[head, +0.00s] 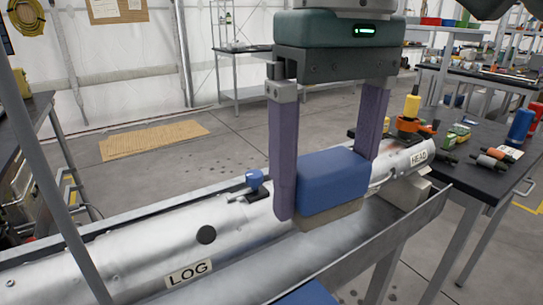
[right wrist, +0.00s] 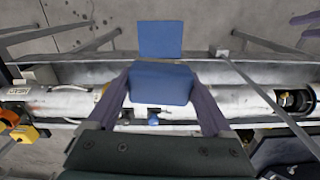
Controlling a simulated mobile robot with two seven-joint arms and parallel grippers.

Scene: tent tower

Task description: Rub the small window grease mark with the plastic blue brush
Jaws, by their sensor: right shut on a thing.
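My right gripper (head: 328,172) is shut on the blue brush (head: 334,182), with one purple finger on each side of it. The brush is a blue block with a beige underside, held over the silver tube (head: 120,252); whether it touches the tube I cannot tell. In the right wrist view the brush (right wrist: 160,84) sits between the fingers above the tube (right wrist: 70,103). A round dark spot (head: 206,235) shows on the tube left of the brush; whether it is a window or a mark I cannot tell. No grease mark is clearly visible. My left gripper is not in view.
A dark table (head: 480,180) with tools is at right. A blue flat thing (head: 308,295) lies in front.

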